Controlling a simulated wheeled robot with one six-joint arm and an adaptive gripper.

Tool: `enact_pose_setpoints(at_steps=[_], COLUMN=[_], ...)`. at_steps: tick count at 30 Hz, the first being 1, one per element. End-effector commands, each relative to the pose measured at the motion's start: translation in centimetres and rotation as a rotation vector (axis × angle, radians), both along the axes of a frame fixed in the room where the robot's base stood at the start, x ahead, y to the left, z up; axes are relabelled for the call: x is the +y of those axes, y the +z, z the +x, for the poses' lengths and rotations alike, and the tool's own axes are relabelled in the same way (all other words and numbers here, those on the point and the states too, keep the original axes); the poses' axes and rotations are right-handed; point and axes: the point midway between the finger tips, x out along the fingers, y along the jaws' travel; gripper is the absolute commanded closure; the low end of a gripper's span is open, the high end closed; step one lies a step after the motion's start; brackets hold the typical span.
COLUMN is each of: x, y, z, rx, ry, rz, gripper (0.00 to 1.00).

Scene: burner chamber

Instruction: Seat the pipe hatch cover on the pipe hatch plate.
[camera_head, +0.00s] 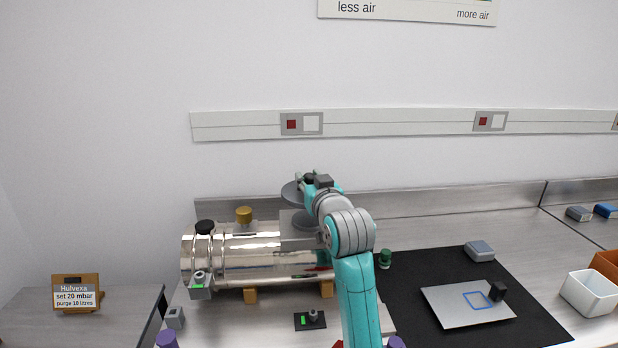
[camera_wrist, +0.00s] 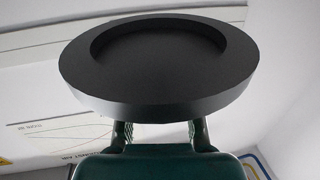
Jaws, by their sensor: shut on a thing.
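The pipe hatch cover is a dark grey disc (camera_head: 290,194), held up in the air above the metal chamber. It fills the upper part of the wrist view (camera_wrist: 160,95), where a round raised rim surrounds a recessed middle. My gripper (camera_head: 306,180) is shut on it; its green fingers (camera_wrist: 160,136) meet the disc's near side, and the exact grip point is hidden. The pipe hatch plate appears to be the grey plate (camera_head: 287,228) on top of the chamber, below the disc. My arm partly covers this plate. The cover and plate are apart.
The shiny cylindrical chamber (camera_head: 240,262) lies on the bench, with a black cap (camera_head: 204,227) and brass knob (camera_head: 244,214) on top. A black mat (camera_head: 420,270) with a metal sheet (camera_head: 450,306) lies right. A white bin (camera_head: 588,294) stands far right.

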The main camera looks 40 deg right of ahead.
Motion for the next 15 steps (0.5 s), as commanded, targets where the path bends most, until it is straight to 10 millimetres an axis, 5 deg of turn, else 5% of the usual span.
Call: enact_pose_setpoints(at_steps=[15], x=[0.0], y=[-4.2], z=[0.0], rx=[0.002], ry=[0.000], rz=[0.001], gripper=[1.00])
